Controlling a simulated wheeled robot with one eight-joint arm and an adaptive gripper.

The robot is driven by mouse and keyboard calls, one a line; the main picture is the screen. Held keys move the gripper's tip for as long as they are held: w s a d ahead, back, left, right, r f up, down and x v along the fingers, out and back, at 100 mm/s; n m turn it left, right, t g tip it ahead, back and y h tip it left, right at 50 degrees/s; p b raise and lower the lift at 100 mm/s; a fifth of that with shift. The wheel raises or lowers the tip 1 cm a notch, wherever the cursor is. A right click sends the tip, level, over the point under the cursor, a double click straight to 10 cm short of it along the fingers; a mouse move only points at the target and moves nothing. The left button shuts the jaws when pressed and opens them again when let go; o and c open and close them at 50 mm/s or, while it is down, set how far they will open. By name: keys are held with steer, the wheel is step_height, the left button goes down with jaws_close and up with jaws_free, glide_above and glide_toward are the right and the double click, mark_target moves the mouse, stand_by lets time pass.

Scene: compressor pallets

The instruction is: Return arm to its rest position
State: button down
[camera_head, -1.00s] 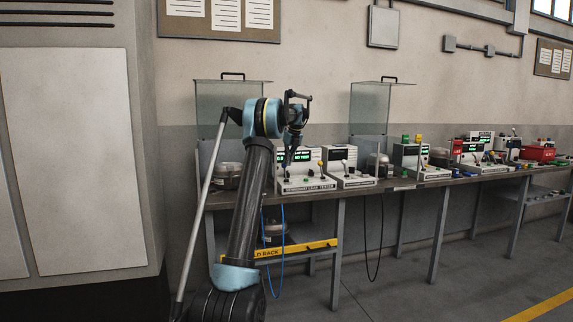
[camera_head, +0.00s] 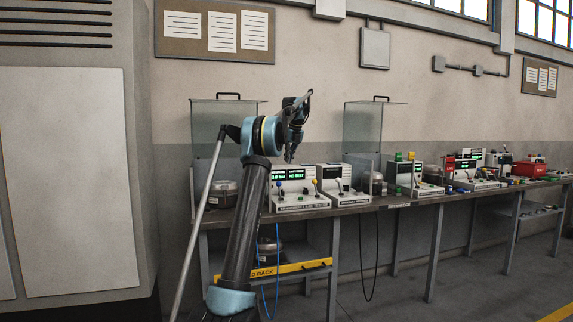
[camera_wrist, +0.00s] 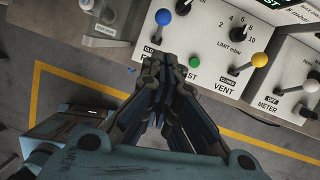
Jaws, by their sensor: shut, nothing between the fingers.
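My arm stands bent in front of the bench in the head view, its forearm raised and its blue wrist at the top. My gripper (camera_head: 289,158) points down in front of the leak tester (camera_head: 300,203), over the bench's near side. It is shut and empty. In the wrist view the dark fingers of my gripper (camera_wrist: 168,66) meet below the tester's panel. A blue knob (camera_wrist: 163,17), a green button (camera_wrist: 195,62) and a yellow knob (camera_wrist: 259,60) show on that panel. The fingertips appear apart from them.
The bench (camera_head: 420,199) runs right with several testers and a red bin (camera_head: 529,168). Clear guards (camera_head: 375,130) stand on it. A large grey cabinet (camera_head: 70,180) is at left. A yellow shelf edge (camera_head: 290,268) is under the bench. Floor at right is clear.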

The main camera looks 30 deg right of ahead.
stand_by(0.4)
steer(key=s+a+r+n, duration=0.15)
steer(key=a+n, duration=0.35)
steer(key=a, duration=0.6)
steer(key=s+a+n, duration=0.3)
steer(key=a+n, duration=0.1)
steer(key=a, duration=0.7)
steer(key=s+a+f+n, duration=0.3)
steer(key=s+a+n, duration=0.25)
steer(key=a, duration=0.35)
steer(key=s+a+f+n, duration=0.35)
steer(key=s+a, duration=0.25)
steer(key=a, duration=0.3)
steer(key=s+a+f+n+g, duration=0.1)
steer(key=s+a+f+n, duration=1)
steer(key=s, duration=0.5)
steer(key=s+a+f+n, duration=0.2)
steer(key=s+f+n, duration=0.2)
steer(key=s+f, duration=0.3)
steer(key=s+a+f+n, duration=0.3)
steer(key=s+f, duration=0.4)
steer(key=f, duration=0.4)
steer(key=shift+s+a+n+h, duration=0.2)
steer(key=shift+n+h, duration=0.1)
steer(key=shift+n, duration=0.4)
